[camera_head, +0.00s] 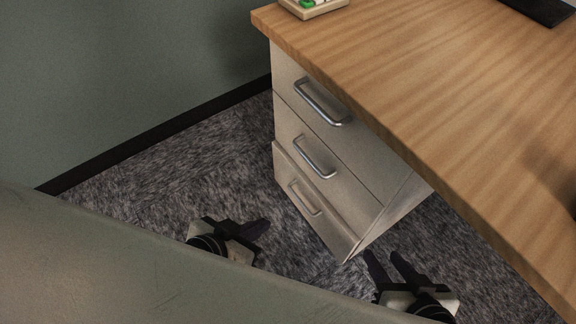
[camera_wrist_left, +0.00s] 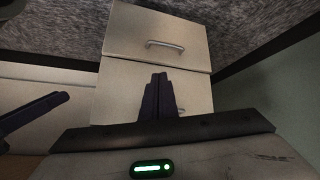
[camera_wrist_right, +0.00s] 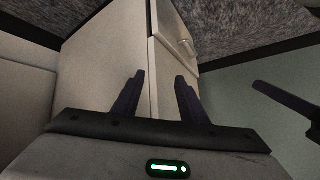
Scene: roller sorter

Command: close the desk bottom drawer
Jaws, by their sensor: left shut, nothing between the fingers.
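The desk's bottom drawer (camera_head: 325,226) is partly open, its pale front standing a little out from the cabinet below the other drawers. Its silver handle (camera_head: 304,198) faces my side; the drawer front also shows at the top of the left wrist view (camera_wrist_left: 143,30), upside down. My left gripper (camera_head: 262,228) is shut and empty, in front of the drawer and apart from it. My right gripper (camera_head: 383,257) is open and empty, near the drawer's right side. In the right wrist view the drawer front (camera_wrist_right: 171,62) shows beyond the spread fingers (camera_wrist_right: 160,76).
The middle drawer (camera_head: 330,165) and top drawer (camera_head: 330,112) look closed. The wooden desktop (camera_head: 430,75) overhangs at the right. A green-grey wall (camera_head: 130,70) with dark skirting stands at the left. Carpet (camera_head: 200,165) in front of the drawers is clear.

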